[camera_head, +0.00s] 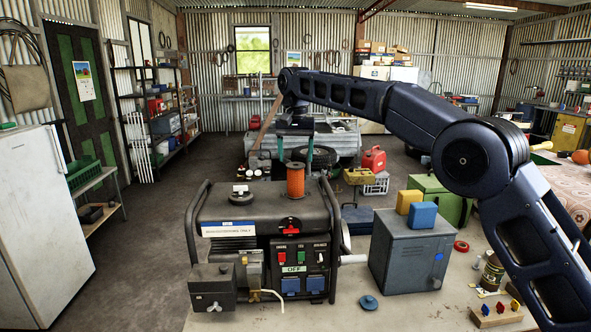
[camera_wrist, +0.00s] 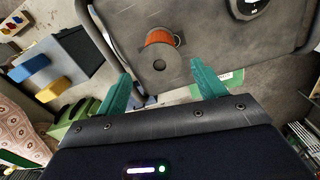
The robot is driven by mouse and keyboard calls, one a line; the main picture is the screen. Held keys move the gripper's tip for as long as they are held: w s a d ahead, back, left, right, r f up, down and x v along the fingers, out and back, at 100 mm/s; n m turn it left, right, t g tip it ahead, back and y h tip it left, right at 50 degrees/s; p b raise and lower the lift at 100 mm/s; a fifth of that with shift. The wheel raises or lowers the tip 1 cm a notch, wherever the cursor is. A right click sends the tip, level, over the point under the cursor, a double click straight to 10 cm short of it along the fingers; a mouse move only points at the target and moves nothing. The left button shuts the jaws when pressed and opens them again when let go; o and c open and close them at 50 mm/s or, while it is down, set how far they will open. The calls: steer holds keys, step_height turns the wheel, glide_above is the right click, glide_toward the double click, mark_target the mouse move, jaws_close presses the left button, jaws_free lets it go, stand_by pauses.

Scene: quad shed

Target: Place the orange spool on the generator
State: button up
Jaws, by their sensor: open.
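The orange spool (camera_head: 295,182) stands upright on the top of the dark grey generator (camera_head: 262,212), near its back right. In the wrist view the spool (camera_wrist: 159,38) shows from above, with its grey end disc facing me, on the generator's flat top (camera_wrist: 215,45). My gripper (camera_head: 296,146) is open and empty, above and a little behind the spool. In the wrist view its teal fingertips (camera_wrist: 163,76) are spread wide, and the spool lies just beyond the gap between them. The fingers appear clear of it.
A black round cap (camera_head: 241,198) sits on the generator's top, left of the spool. A grey box (camera_head: 408,255) with a yellow block (camera_head: 408,201) and a blue block (camera_head: 423,215) on it stands to the right. A blue knob-like lid (camera_head: 368,302) lies on the bench in front.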

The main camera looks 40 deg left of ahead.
steer(key=shift+r, duration=1.5)
